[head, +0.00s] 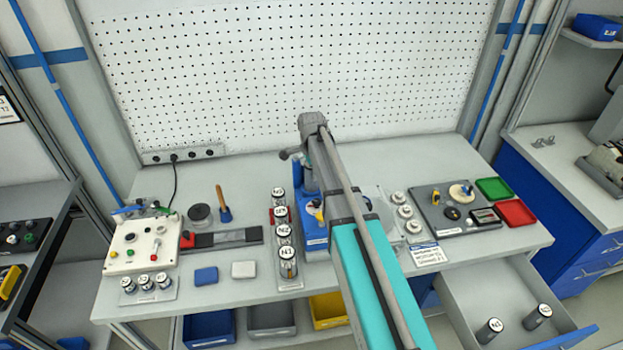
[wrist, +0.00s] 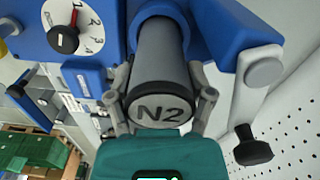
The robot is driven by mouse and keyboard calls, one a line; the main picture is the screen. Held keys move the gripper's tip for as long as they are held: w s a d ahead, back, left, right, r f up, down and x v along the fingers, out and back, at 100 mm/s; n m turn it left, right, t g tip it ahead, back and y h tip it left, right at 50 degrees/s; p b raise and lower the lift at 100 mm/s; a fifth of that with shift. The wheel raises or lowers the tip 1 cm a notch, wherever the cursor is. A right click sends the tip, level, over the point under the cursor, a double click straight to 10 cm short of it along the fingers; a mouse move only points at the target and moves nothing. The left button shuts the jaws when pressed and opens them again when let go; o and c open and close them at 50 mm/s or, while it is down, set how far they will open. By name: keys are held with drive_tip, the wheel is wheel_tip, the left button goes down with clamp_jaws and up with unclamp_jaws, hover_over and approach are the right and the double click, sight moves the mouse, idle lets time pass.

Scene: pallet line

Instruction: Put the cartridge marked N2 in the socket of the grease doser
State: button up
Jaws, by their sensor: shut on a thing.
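The cartridge marked N2 (wrist: 160,75) is a grey cylinder with a black rim and a pale labelled end. My gripper (wrist: 163,102) is shut on it near the labelled end, one finger on each side. The cartridge's far end is within the blue curved socket (wrist: 192,22) of the grease doser; how deep it sits is hidden. The doser's dial (wrist: 70,35) with a red pointer shows at the upper left in the wrist view. In the head view the blue doser (head: 316,242) stands mid-bench, partly behind my arm, which hides my gripper.
A lever with a black knob (wrist: 252,148) is close to the right of my gripper. A row of upright cartridges (head: 285,240) stands left of the doser. An open drawer (head: 508,300) at the right holds two cartridges. Round fittings (head: 405,212) stand right of my arm.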

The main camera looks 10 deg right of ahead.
drive_tip(key=shift+f+b, duration=0.3)
drive_tip(key=shift+f, duration=0.25)
drive_tip(key=shift+f, duration=0.15)
drive_tip(key=o, duration=1.1)
drive_tip(key=shift+c, duration=0.2)
drive_tip(key=shift+r, duration=0.3)
wheel_tip(320, 180, up, 12)
drive_tip(key=p, duration=1.2)
drive_tip(key=shift+f, duration=0.1)
drive_tip(key=s+a+n, duration=0.1)
drive_tip(key=s+n, duration=1.5)
drive_tip(key=s, duration=0.9)
drive_tip(key=shift+s+a, duration=0.15)
drive_tip(key=shift+s, duration=0.1)
